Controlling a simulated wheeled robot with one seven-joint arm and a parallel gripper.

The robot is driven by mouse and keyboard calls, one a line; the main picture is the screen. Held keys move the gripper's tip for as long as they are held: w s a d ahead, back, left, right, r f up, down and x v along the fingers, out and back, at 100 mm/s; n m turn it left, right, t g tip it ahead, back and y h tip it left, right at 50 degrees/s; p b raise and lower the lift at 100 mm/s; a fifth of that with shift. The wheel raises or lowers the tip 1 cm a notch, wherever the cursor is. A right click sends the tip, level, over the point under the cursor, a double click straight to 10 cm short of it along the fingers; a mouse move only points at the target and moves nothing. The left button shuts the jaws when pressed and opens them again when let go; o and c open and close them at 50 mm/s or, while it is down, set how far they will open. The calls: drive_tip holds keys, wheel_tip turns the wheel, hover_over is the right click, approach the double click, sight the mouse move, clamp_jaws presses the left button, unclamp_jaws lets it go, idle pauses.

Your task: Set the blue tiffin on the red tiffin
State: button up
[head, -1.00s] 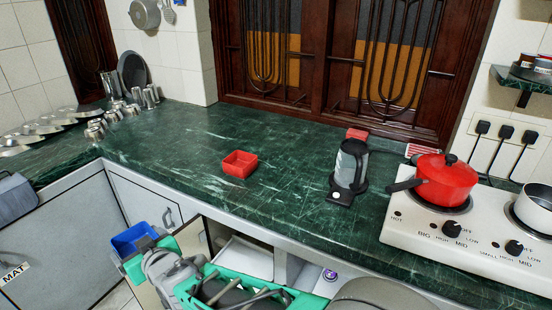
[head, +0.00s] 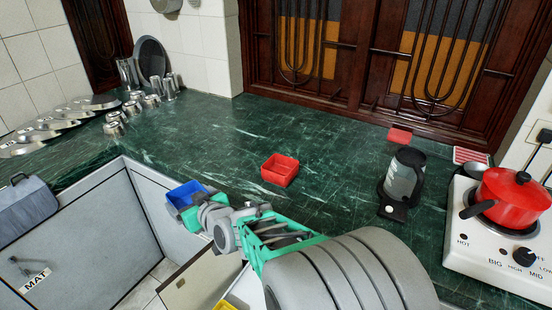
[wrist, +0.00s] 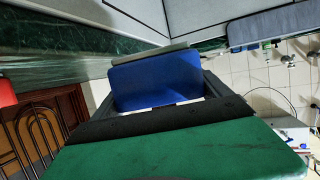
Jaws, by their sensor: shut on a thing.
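The blue tiffin (head: 186,197) is an open square box held by my gripper (head: 203,208) in front of the counter's front edge, left of the red tiffin. In the wrist view the blue tiffin (wrist: 157,80) fills the space between the fingers of my gripper (wrist: 155,100), which is shut on it. The red tiffin (head: 279,171) is an open square box standing upright on the green counter near its front edge. It is apart from the blue one. A red patch at the left edge of the wrist view may be the red tiffin; I cannot tell.
The green marble counter (head: 225,140) is clear around the red tiffin. A kettle (head: 403,180) stands to its right, then a stove (head: 495,235) with a red pot (head: 510,198). Steel cups (head: 150,100) and plates (head: 62,118) stand at the left.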

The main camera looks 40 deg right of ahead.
drive_tip(key=s+d+r+n+y+p, duration=0.1)
drive_tip(key=d+r+p, duration=0.1)
drive_tip(key=d+r, duration=0.3)
drive_tip(key=s+d+r+n+y+p, duration=0.1)
drive_tip(key=d+r+p, duration=0.1)
drive_tip(key=d, duration=0.5)
drive_tip(key=s+d+r+n+y+p, duration=0.2)
drive_tip(key=s+d+r+y+p, duration=0.1)
drive_tip(key=s+d+r, duration=0.6)
drive_tip(key=shift+g, duration=0.4)
drive_tip(key=w+d+f+p, duration=0.1)
drive_tip(key=w+d+f, duration=0.2)
drive_tip(key=f, duration=0.1)
drive_tip(key=w+d+f+p, duration=0.1)
drive_tip(key=w+d+f, duration=0.2)
drive_tip(key=f, duration=0.2)
drive_tip(key=w+d+f+p, duration=0.1)
drive_tip(key=w+d+f, duration=0.2)
drive_tip(key=f, duration=0.2)
drive_tip(key=shift+d+f, duration=0.1)
drive_tip(key=shift+d, duration=0.1)
drive_tip(key=shift+f, duration=0.1)
